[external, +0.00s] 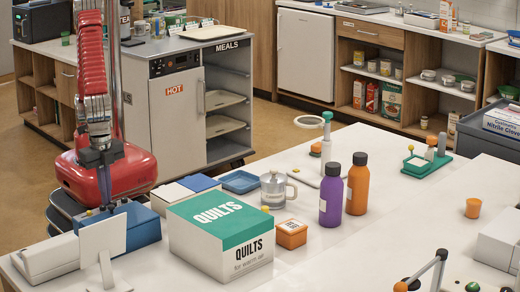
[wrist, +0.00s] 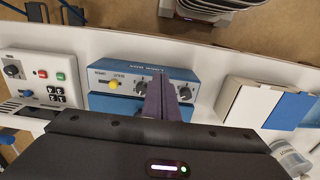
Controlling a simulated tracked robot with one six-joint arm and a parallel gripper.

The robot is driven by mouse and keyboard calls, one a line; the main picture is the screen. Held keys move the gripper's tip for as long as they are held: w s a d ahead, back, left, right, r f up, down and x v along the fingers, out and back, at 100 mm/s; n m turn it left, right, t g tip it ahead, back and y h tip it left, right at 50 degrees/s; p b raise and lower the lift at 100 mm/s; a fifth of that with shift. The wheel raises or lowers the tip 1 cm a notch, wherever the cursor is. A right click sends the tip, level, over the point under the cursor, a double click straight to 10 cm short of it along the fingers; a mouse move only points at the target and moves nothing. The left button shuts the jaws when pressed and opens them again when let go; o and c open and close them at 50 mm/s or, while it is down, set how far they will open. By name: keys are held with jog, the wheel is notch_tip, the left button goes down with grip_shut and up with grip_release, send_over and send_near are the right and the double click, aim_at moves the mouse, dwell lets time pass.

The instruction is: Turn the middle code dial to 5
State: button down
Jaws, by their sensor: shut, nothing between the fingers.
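The blue lock box (wrist: 215,76) stands near the table edge in the wrist view, with a yellow knob (wrist: 113,84) and a row of dark dials on its sloped face. One dial (wrist: 140,87) shows left of my fingers and another dial (wrist: 185,93) shows right of them. The middle dial is hidden behind the fingers, and its setting cannot be read. My gripper (wrist: 160,88) is shut over the middle of the dial row; I cannot tell if it touches. In the external view, my gripper (external: 108,202) points down at the blue box (external: 147,226).
A white control box (wrist: 38,72) with buttons stands left of the lock box. A white-and-blue box pair (wrist: 250,104) lies to its right. In the external view, a white upright panel (external: 103,237) and the QUILTS carton (external: 219,240) stand close by.

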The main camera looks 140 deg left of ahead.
jog(key=shift+w+a+r, duration=0.1)
jog(key=shift+w+a, duration=0.05)
jog(key=shift+a, duration=0.8)
dwell(1.0)
jog(key=shift+s+a, duration=0.2)
jog(key=shift+s, duration=0.2)
dwell(0.3)
notch_tip(320, 180, up, 6)
jog(key=shift+f, duration=0.1)
dwell(0.6)
